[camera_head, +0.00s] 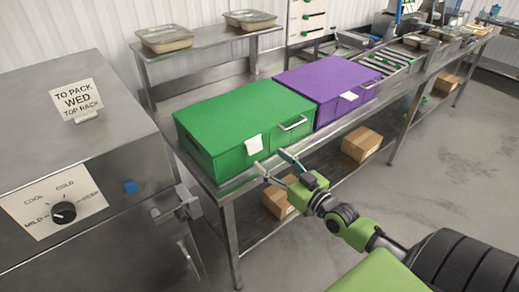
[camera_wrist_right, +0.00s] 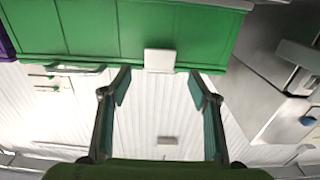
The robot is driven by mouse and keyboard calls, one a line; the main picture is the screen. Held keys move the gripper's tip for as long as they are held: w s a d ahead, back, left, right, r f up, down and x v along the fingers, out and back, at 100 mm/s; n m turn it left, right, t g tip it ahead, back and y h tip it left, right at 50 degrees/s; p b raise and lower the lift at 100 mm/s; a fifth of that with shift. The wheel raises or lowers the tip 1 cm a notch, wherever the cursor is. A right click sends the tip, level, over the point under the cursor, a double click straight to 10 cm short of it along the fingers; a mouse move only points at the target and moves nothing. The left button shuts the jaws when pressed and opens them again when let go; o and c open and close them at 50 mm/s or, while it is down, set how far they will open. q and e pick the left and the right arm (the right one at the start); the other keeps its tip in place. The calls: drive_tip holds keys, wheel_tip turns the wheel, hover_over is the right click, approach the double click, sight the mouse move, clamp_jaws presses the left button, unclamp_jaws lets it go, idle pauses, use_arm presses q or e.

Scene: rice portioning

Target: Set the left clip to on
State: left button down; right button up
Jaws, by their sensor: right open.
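A green box (camera_head: 240,115) stands on the steel table at the left, with a purple box (camera_head: 322,84) to its right. A small white piece (camera_head: 254,144) hangs on the green box's front, left of its metal handle; I cannot tell whether it is the left clip. A similar white piece (camera_head: 349,96) is on the purple box's front. My right gripper (camera_head: 274,163) is open and empty, just in front of the green box. In the right wrist view, the green box (camera_wrist_right: 90,28) is at the top, and its white piece (camera_wrist_right: 159,60) lies beyond and between the open fingertips (camera_wrist_right: 157,82).
A steel cabinet with a dial (camera_head: 64,212) and a sign (camera_head: 78,100) fills the left. Cardboard boxes (camera_head: 361,144) sit on the lower shelf. Metal trays (camera_head: 166,38) stand on a table behind. The floor at right is clear.

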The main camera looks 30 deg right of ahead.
sight(256, 147)
drive_tip(key=w, duration=0.6)
drive_tip(key=shift+w+a+p, duration=0.2)
drive_tip(key=shift+a+p, duration=0.05)
drive_tip(key=shift+p, duration=0.15)
drive_tip(key=c, duration=1.1)
